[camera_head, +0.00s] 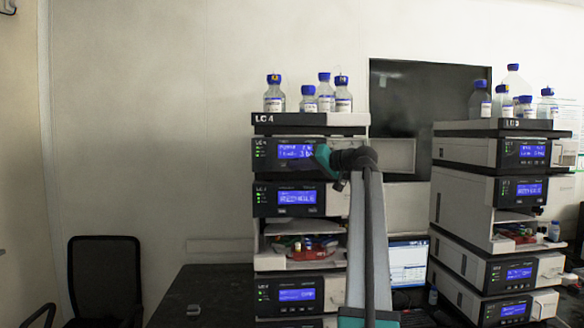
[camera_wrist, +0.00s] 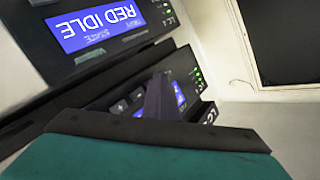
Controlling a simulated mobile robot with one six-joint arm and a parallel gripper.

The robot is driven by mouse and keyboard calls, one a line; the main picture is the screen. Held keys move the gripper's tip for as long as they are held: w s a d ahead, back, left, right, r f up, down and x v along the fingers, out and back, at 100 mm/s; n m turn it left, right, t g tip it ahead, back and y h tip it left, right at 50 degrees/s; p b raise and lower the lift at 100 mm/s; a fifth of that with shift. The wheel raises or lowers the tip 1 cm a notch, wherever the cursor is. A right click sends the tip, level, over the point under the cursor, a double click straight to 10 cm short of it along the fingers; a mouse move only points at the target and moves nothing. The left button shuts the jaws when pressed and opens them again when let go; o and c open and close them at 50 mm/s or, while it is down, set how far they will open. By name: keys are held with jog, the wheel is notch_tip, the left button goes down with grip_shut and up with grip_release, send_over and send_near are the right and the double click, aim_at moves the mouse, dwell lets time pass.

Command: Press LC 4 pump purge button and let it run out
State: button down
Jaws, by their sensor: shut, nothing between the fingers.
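The LC 4 stack (camera_head: 310,124) stands left of centre in the head view, with its name on the top tray. Its upper module, the pump (camera_head: 268,150), has a lit blue screen. Whether the fingertips touch the panel cannot be told. I cannot make out the purge button.
A second module (camera_wrist: 90,25) reading "RED IDLE" sits directly under the pump. Capped bottles (camera_head: 274,98) stand on the LC 4 tray. The LC 3 stack (camera_head: 482,152) is to the right, with a laptop (camera_head: 407,262) between. An office chair (camera_head: 104,275) is at left.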

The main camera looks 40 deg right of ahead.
dwell(0.4)
jog(key=shift+s+a, duration=0.5)
jog(key=shift+s, duration=0.1)
jog(key=shift+s+a, duration=0.1)
jog(key=s+a, duration=0.3)
jog(key=shift+s, duration=0.35)
dwell(0.5)
dwell(0.8)
